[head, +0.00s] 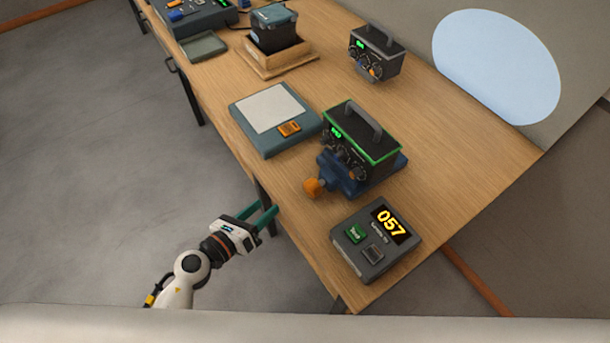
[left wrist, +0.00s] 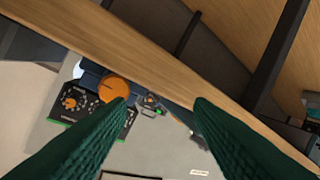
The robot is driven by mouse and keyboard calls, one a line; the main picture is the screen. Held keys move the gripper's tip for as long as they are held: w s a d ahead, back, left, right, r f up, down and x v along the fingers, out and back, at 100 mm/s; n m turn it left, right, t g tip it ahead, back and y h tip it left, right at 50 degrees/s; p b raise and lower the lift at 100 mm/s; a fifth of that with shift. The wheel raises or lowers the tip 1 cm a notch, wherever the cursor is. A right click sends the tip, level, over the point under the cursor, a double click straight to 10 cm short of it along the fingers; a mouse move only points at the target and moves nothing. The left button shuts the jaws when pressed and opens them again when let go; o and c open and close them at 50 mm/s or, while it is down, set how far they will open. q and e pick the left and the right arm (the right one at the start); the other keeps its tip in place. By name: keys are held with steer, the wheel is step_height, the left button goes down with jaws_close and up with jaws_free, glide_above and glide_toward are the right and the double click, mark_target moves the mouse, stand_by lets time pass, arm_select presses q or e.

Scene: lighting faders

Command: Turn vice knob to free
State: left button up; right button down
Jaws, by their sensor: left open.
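The blue vice (head: 338,180) stands near the table's front edge, with a round orange knob (head: 313,187) sticking out over that edge. A black control box with a green-lit edge and a grey handle (head: 372,130) sits in the vice. My left gripper (head: 266,208) is open and empty, off the table edge, left of and a little lower in the picture than the knob. In the left wrist view, the orange knob (left wrist: 116,88) shows just beyond the tip of the left green finger. The gap between the fingers (left wrist: 160,104) is empty. My right gripper is not in view.
A grey unit reading 057 (head: 376,242) stands at the near table corner. A scale-like pad (head: 272,108), a second black box (head: 374,58) and a wooden tray (head: 275,66) stand further back. The wooden table (head: 455,150) is clear right of the vice.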

mark_target(308, 190)
arm_select(q)
steer(key=s+d+r+m+g+p, duration=0.1)
steer(key=s+d+r+m+g, duration=0.15)
steer(key=r+m, duration=0.55)
steer(key=w+d+f+m, duration=0.1)
steer(key=w+d+f, duration=0.1)
steer(key=w+d+f+m+p, duration=0.1)
steer(key=w+d, duration=0.1)
steer(key=d, duration=0.1)
steer(key=w+d+f+m, duration=0.1)
steer(key=w+d+f, duration=0.1)
steer(key=shift+w+d+f+m+g+h+p, duration=0.15)
steer(key=shift+w+f+m+g+h+p, duration=0.15)
steer(key=shift+w+f, duration=0.1)
steer(key=shift+w+d+f, duration=0.2)
steer(key=shift+w+d, duration=0.15)
steer(key=shift+d, duration=0.1)
steer(key=shift+w+d, duration=0.1)
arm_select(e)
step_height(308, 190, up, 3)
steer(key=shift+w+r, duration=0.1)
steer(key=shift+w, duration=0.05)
arm_select(q)
steer(key=shift+c, duration=0.2)
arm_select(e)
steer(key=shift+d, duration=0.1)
